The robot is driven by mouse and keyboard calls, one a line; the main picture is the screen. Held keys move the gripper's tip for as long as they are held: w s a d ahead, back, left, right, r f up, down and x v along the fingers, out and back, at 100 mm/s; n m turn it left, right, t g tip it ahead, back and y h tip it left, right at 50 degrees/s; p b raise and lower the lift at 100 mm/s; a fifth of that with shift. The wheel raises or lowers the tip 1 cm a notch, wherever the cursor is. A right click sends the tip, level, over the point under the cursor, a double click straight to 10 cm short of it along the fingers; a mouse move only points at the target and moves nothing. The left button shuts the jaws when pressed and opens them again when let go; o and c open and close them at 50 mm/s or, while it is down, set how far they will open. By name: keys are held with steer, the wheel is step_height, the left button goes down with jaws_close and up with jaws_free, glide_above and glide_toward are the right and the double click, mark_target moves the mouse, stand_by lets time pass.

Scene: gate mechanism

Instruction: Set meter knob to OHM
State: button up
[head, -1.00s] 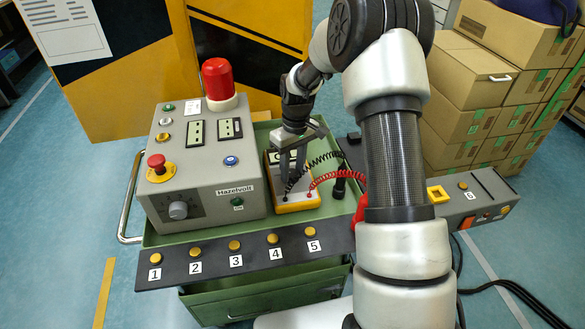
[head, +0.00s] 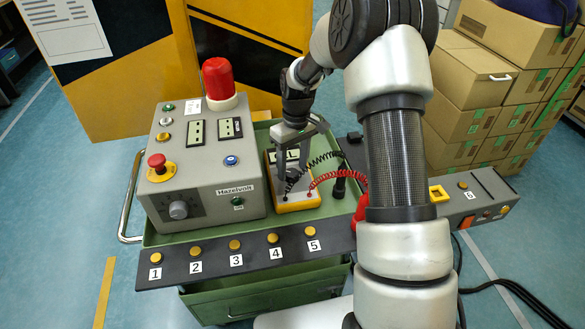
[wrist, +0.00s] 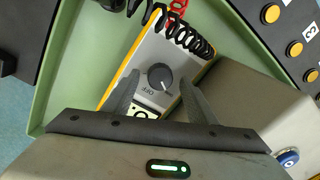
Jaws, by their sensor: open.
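The yellow-edged grey meter (head: 309,198) lies in the green tray, with a black and a red coiled lead at its front end. In the wrist view, its round dark knob (wrist: 160,76) shows near the middle of the meter face (wrist: 150,53). A white pointer mark is on the knob's lower right, and an OFF label is beside it at lower left. My gripper (head: 286,178) is over the meter, pointing down. In the wrist view, its open fingers (wrist: 160,82) stand on either side of the knob, with gaps visible. Other dial labels, including OHM, cannot be read.
The grey Hazelvolt box (head: 205,165) with a red lamp (head: 218,79) stands close left of the meter. A dark strip with numbered yellow buttons (head: 235,245) runs along the front. The coiled red lead (head: 338,174) arches near my gripper.

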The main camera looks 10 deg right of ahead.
mark_target(295, 171)
step_height(295, 171, up, 16)
steer(key=p, duration=0.2)
steer(key=shift+w+d, duration=0.2)
steer(key=shift+d, duration=0.25)
